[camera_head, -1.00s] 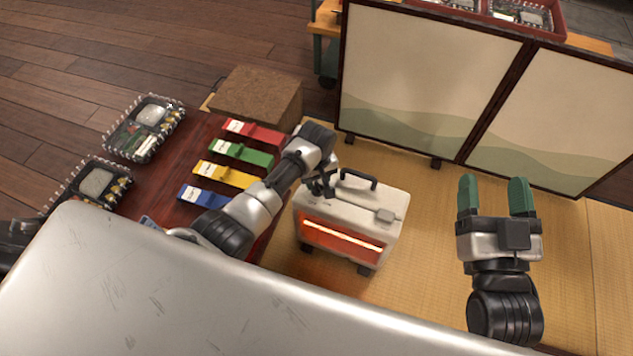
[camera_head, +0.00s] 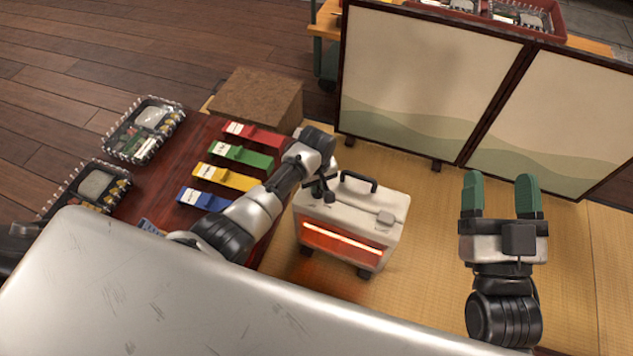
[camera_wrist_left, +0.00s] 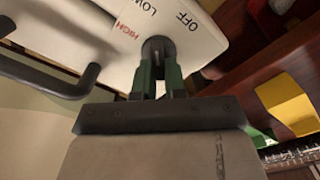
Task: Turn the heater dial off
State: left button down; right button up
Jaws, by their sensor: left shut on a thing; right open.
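The heater (camera_head: 388,232) is a pale box with a black carry handle, standing on the tatami. Its front bar (camera_head: 342,242) glows orange. My left gripper (camera_head: 325,190) is at the left end of the heater's top. In the left wrist view its green fingers (camera_wrist_left: 158,75) are shut on the dark round dial (camera_wrist_left: 158,46). The labels OFF, LOW and HIGH are printed around the dial. The fingers cover part of the dial, so I cannot tell which label it points to. My right gripper (camera_head: 501,197) is open and empty, over the mat right of the heater.
A low dark red table (camera_head: 165,185) left of the heater carries red, green, yellow and blue pieces and lidded lunch boxes (camera_head: 144,130). A brown block (camera_head: 258,103) stands behind. A folding screen (camera_head: 430,95) stands at the back. The tatami (camera_head: 425,290) is clear between heater and right gripper.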

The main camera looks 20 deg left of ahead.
pick_arm(q)
jog(key=m+p, duration=0.3)
jog(key=shift+d+r, duration=0.15)
jog(key=m+p, duration=0.2)
jog(key=m, duration=0.3)
jog(key=shift+d, duration=0.2)
jog(key=shift+d+f+m+p, duration=0.1)
jog(key=shift+f+m+p, duration=0.1)
jog(key=shift+m+p, duration=0.3)
pick_arm(e)
jog(key=s+d+f+g+h, duration=0.2)
jog(key=s+f+g, duration=0.2)
jog(key=f+g, duration=0.3)
jog(key=s+d+f+g+h, duration=0.2)
jog(key=s+d+f+g, duration=0.1)
jog(key=f+g, duration=0.4)
jog(key=shift+s+f+m+g+h, duration=0.3)
jog(key=shift+s+g+h, duration=0.1)
jog(key=shift+s+g, duration=0.2)
pick_arm(q)
jog(key=c, duration=1.2)
grip_release()
jog(key=shift+w, duration=0.1)
